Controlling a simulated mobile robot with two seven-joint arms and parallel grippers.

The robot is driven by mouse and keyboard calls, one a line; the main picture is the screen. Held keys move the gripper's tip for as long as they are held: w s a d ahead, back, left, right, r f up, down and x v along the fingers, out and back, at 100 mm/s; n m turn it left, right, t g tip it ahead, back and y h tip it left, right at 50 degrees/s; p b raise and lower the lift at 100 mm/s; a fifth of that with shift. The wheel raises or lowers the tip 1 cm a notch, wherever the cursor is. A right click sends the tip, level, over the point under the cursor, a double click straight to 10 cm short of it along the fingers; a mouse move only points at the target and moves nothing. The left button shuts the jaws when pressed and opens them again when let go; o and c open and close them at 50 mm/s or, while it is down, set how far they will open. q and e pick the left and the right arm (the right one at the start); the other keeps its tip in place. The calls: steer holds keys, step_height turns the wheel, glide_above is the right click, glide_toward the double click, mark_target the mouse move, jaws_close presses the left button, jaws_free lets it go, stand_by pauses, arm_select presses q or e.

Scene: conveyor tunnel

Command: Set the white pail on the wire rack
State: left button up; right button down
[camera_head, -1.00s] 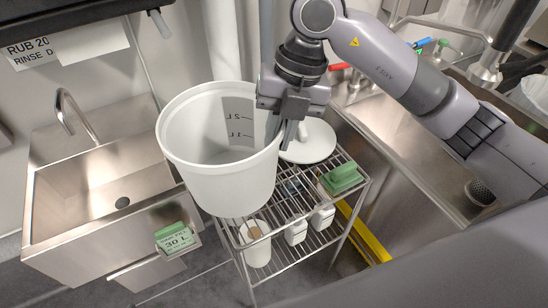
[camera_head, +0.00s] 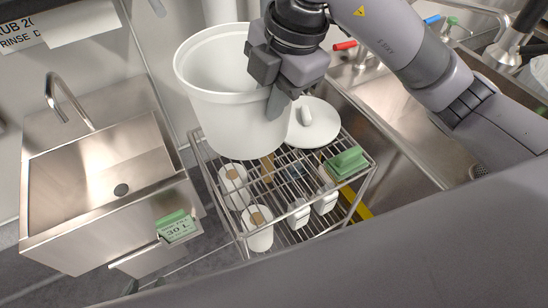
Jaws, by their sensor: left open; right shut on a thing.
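The white pail (camera_head: 224,105) is a large open bucket, upright, in front of and above the back left of the wire rack (camera_head: 285,188). Whether its base touches the rack cannot be told from this angle. My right gripper (camera_head: 276,100) is shut on the pail's right rim, and its fingers hide part of that side. My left gripper is not in view.
Several white containers (camera_head: 258,230) stand in the rack below its top wires. A steel hand sink (camera_head: 100,170) is at the left, with a green-and-white box (camera_head: 175,228) at its front. A steel counter with basin (camera_head: 400,130) lies to the right.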

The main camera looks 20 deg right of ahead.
step_height(320, 180, down, 17)
steer(key=shift+r+b, duration=0.15)
steer(key=shift+b, duration=0.25)
steer(key=c, duration=1.1)
jaws_free()
steer(key=shift+c, duration=0.2)
